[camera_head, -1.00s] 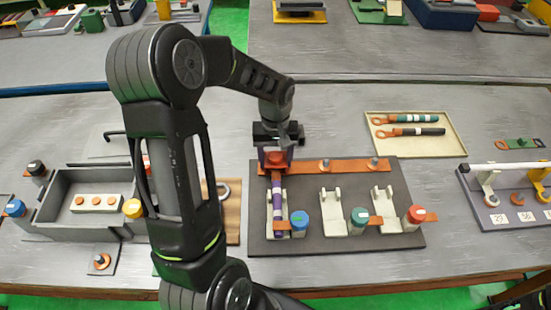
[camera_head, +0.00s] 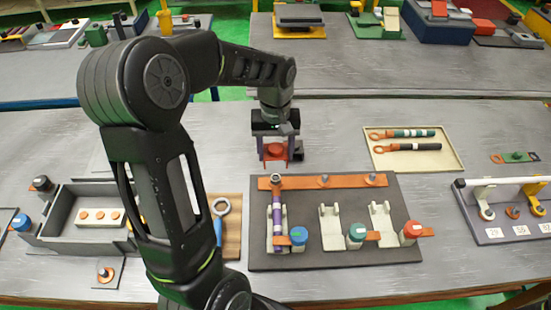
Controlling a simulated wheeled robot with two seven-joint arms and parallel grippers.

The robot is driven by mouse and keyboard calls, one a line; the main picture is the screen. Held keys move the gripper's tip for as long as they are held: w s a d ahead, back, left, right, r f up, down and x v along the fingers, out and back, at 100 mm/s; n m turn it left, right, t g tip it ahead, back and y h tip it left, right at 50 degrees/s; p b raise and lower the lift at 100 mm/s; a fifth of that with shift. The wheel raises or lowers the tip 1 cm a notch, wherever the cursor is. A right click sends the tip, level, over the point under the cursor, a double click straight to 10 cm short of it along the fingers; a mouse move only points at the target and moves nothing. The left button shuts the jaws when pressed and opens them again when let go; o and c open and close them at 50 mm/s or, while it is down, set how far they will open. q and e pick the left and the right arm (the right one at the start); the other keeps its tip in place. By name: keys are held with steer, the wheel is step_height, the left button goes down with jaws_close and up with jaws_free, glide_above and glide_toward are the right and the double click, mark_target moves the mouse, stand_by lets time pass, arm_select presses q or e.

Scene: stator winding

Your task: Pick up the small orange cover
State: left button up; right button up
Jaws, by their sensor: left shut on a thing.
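The small orange cover (camera_head: 275,153) is in the jaws of my left gripper (camera_head: 277,148) in the head view. The gripper points down and is shut on the cover, with a finger on either side. It holds the cover just behind the dark board (camera_head: 335,253), apart from it in the picture. Below the cover, a bare grey end (camera_head: 276,179) shows at the left of the orange bar (camera_head: 350,181) on the board. A purple-banded rod (camera_head: 276,215) runs forward from there along the left bracket. My right gripper is not in view.
A cream tray (camera_head: 450,163) with two dark, orange-ended tools lies at the right. Blue, teal and red-capped posts stand along the board's front. A grey box (camera_head: 60,215) stands at the left, and a white-barred rack (camera_head: 510,232) at the far right. The tabletop behind the board is mostly clear.

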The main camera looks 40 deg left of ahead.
arm_select(q)
steer(key=shift+a, duration=0.1)
stand_by(0.6)
steer(key=w+a+f, duration=0.1)
steer(key=w+a, duration=0.1)
steer(key=a, duration=0.4)
steer(key=w+a+f, duration=0.1)
steer(key=w+a, duration=0.2)
steer(key=a, duration=0.3)
steer(key=shift+w+a, duration=0.2)
steer(key=shift+w, duration=0.05)
steer(key=shift+f, duration=3.15)
